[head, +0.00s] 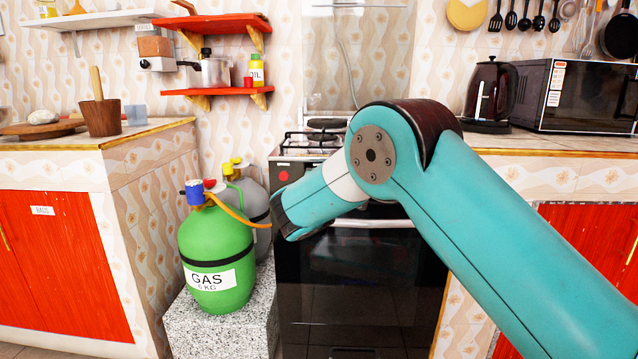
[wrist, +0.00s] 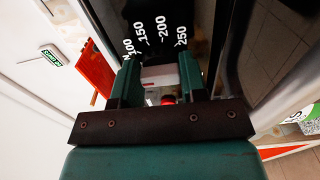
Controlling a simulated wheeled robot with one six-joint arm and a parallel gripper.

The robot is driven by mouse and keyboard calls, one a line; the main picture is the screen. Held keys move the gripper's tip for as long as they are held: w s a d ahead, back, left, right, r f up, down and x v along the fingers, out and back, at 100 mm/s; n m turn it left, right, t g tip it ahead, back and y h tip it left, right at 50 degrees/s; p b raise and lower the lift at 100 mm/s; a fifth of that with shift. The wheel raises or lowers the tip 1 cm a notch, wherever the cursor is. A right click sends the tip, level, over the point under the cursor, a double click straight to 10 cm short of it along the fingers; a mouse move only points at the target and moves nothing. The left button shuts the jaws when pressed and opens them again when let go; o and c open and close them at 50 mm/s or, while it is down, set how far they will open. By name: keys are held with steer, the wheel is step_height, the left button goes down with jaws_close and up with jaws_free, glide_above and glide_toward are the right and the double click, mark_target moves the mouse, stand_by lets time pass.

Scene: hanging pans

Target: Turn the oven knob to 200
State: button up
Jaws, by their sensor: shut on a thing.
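The oven (head: 345,285) stands in the middle of the head view, with a dark glass door and a pale handle bar. My arm crosses in front of its upper part and hides most of the control panel. In the wrist view, a dark dial face (wrist: 185,15) carries white numbers 100, 150, 200 and 250. My gripper (wrist: 160,75) is at the dial, its two teal fingers just below the numbers. It is shut on the oven knob (wrist: 160,72), a pale piece between the fingers. I cannot tell which number the knob points to.
A green gas bottle (head: 216,255) with an orange hose stands on a granite block (head: 230,325) left of the oven. A grey bottle (head: 250,183) is behind it. A kettle (head: 490,92) and a microwave (head: 580,97) sit on the right counter.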

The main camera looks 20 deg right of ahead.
steer(key=shift+f+m, duration=0.1)
steer(key=shift+m, duration=0.2)
steer(key=m+b, duration=0.4)
steer(key=m, duration=0.1)
steer(key=m+b, duration=0.9)
steer(key=m, duration=0.2)
steer(key=shift+a+f, duration=0.1)
steer(key=shift+f, duration=0.2)
steer(key=shift+r+m+b, duration=0.15)
steer(key=shift+m+b, duration=1.6)
steer(key=shift+m, duration=0.25)
steer(key=o, duration=0.9)
steer(key=shift+r, duration=0.1)
